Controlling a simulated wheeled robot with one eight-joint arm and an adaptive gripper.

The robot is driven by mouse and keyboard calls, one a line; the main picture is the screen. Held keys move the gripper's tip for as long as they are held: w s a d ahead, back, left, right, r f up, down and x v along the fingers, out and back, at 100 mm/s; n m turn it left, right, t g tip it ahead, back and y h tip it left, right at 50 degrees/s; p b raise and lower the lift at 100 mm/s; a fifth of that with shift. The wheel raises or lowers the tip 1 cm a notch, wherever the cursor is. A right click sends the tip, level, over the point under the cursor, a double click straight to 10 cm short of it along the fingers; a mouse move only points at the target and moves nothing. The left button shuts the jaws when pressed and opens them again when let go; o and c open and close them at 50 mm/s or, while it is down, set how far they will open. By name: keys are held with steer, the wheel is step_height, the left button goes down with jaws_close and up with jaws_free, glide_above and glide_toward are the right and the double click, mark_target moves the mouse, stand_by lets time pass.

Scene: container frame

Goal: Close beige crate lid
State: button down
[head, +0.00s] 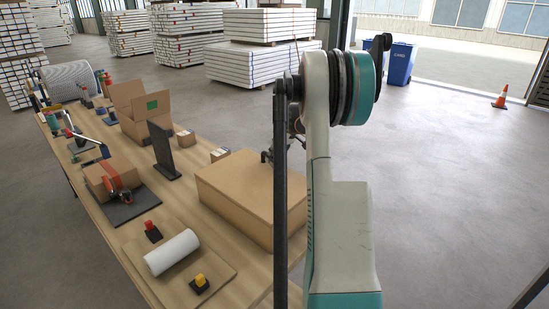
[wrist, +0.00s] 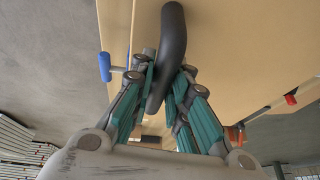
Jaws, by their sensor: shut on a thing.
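The beige crate (head: 235,195) sits at the right side of the long table, and its top looks flat in the head view. My arm covers its right part, so I cannot tell whether the lid is fully down. My gripper (head: 267,156) is at the crate's far right edge, mostly hidden behind my arm. In the wrist view my gripper (wrist: 167,72) has its teal fingers on both sides of a dark curved bar (wrist: 173,35) and is shut on it. Beige panels (wrist: 235,45) fill the background behind the bar.
Small boxes (head: 220,154) sit behind the crate. Floor to the right is clear up to the blue bins (head: 401,62).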

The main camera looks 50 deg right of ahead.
steer(key=shift+s+f, duration=0.15)
steer(key=shift+f, duration=0.1)
steer(key=c, duration=1.5)
jaws_free()
steer(key=shift+d+f, duration=0.1)
steer(key=shift+c, duration=0.2)
steer(key=v, duration=1.2)
